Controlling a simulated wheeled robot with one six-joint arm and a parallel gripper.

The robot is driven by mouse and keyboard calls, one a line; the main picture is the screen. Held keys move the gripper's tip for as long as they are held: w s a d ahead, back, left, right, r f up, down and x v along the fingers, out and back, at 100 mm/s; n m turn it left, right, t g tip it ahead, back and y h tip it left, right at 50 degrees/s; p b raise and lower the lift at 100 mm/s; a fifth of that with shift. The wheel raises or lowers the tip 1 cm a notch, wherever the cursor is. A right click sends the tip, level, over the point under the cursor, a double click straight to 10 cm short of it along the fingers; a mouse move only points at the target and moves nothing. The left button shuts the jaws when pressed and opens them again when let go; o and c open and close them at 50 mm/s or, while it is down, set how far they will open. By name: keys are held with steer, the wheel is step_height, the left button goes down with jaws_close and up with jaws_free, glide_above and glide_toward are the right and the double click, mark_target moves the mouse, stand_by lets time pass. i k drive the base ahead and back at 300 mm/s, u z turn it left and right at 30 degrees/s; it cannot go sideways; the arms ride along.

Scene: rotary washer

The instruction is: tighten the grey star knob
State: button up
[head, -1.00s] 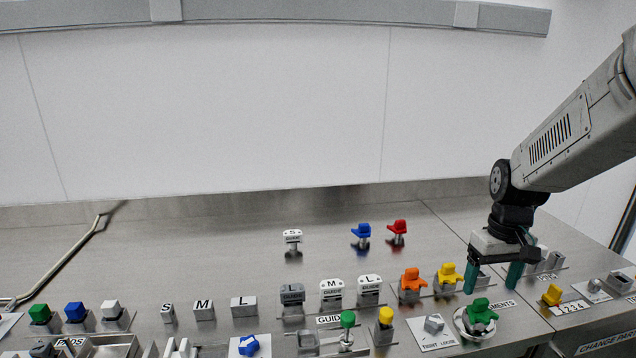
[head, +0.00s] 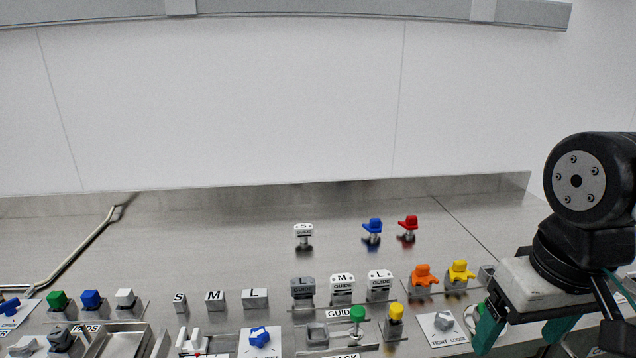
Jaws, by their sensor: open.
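The grey star knob (head: 443,321) sits on a white plate (head: 448,340) lettered TIGHT and LOOSE, near the front of the steel table. My gripper (head: 520,338) is to the right of the knob, with its teal fingers apart and pointing down. The left finger is close to the plate's right edge and apart from the knob. The lower ends of the fingers run near the bottom edge of the view, so what lies between them is mostly hidden.
Orange (head: 422,275) and yellow (head: 460,272) handles stand behind the knob. A yellow-topped post (head: 396,312) and a green-topped post (head: 357,314) stand to its left. Blue (head: 372,228) and red (head: 408,224) handles stand further back, with clear steel around them.

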mark_target(443, 321)
steer(key=z, duration=1)
steer(key=k, duration=0.85)
steer(key=u, duration=1.05)
steer(key=i, duration=0.45)
steer(key=z, duration=0.05)
